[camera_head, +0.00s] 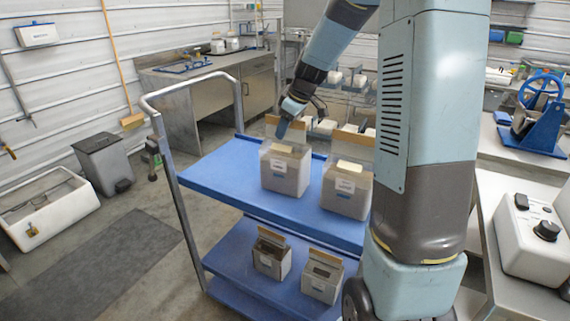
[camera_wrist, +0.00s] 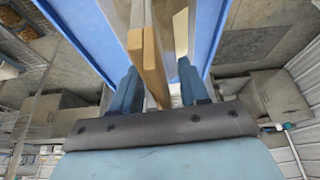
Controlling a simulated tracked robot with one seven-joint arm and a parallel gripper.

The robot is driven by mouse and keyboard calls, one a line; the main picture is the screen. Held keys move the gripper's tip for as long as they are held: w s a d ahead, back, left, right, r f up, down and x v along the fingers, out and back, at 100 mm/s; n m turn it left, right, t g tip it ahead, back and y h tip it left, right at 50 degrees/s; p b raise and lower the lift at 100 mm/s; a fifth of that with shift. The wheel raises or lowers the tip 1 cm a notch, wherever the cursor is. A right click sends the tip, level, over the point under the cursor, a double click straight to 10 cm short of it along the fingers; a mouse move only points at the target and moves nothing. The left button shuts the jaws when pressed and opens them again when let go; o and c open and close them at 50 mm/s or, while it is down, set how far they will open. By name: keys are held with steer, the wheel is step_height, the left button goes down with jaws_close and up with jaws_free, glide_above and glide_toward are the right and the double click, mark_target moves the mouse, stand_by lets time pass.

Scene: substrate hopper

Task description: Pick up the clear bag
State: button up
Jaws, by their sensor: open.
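Two clear, greyish bag-like packs with white labels and tan tops stand upright on the blue top shelf of a cart. The left clear bag (camera_head: 285,172) is under my gripper (camera_head: 284,126); the right clear bag (camera_head: 346,191) stands beside it. I cannot tell which one the task means. In the wrist view, my gripper (camera_wrist: 158,66) is open, with its two blue fingers on either side of a thin brown upright edge (camera_wrist: 154,70). It seems to be the top flap of the left bag. I cannot tell whether the fingers touch it.
The cart's blue top shelf (camera_head: 222,178) has free room at its left. Two smaller boxes, one left (camera_head: 272,255) and one right (camera_head: 322,276), stand on the lower shelf. The cart's metal handle (camera_head: 165,130) rises at the left. A bench (camera_head: 205,92) stands behind.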

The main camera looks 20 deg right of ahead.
steer(key=shift+f, duration=0.25)
stand_by(0.4)
steer(key=shift+c, duration=0.2)
jaws_close()
stand_by(0.4)
